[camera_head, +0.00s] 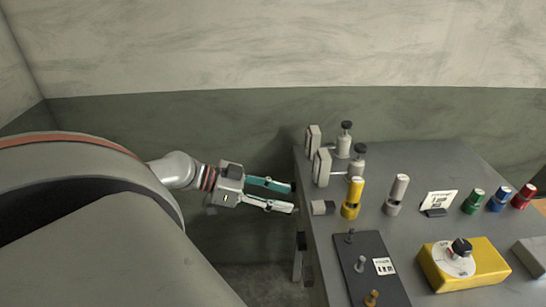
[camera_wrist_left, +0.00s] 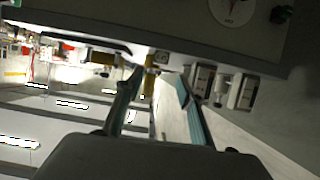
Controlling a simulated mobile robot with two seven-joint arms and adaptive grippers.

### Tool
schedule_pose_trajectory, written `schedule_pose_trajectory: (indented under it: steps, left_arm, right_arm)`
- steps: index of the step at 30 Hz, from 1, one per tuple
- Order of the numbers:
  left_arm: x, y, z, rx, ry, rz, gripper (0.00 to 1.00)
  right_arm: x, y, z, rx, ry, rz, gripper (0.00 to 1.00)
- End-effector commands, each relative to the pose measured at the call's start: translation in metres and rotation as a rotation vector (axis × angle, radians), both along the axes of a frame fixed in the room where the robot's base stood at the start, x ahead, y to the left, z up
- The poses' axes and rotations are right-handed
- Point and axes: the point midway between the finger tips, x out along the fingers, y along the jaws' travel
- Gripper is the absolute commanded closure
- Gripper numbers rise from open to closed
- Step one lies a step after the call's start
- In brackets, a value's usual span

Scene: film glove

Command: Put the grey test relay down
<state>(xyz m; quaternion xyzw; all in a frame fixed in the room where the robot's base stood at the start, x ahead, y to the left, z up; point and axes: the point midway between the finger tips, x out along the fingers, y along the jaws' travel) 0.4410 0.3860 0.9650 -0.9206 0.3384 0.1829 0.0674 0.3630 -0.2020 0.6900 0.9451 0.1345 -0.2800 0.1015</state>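My left gripper (camera_head: 293,198) is beside the table's left edge, pointing right. Its two teal-lined fingers are apart, with nothing visible held between them; the left wrist view also shows them apart (camera_wrist_left: 157,75). A small grey block-like piece (camera_head: 322,207) lies on the table edge just past the fingertips, apart from them. A grey cylinder with a dark band (camera_head: 396,194) stands upright further right, beside a similar yellow one (camera_head: 352,198). I cannot tell for sure which grey piece is the test relay. My right gripper is not in view.
The grey table (camera_head: 440,165) holds two pale blocks with black-knobbed posts (camera_head: 322,168) at its back left. A white card (camera_head: 438,203), green, blue and red cylinders (camera_head: 498,199), a yellow dial box (camera_head: 465,266) and a dark peg panel (camera_head: 365,265) stand around. The back middle is clear.

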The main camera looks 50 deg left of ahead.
Motion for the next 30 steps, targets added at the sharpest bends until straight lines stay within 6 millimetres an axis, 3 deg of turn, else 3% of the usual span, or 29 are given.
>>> schedule_pose_trajectory:
  steps: [9, 30]
  left_arm:
    - [-0.0135, 0.0107, 0.0068, 0.000, 0.001, -0.001, 0.62]
    - [-0.0131, 0.0109, 0.0069, 0.001, 0.001, 0.000, 0.62]
  right_arm:
    - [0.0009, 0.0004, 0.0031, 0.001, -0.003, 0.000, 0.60]
    - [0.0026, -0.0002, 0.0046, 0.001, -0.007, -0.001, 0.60]
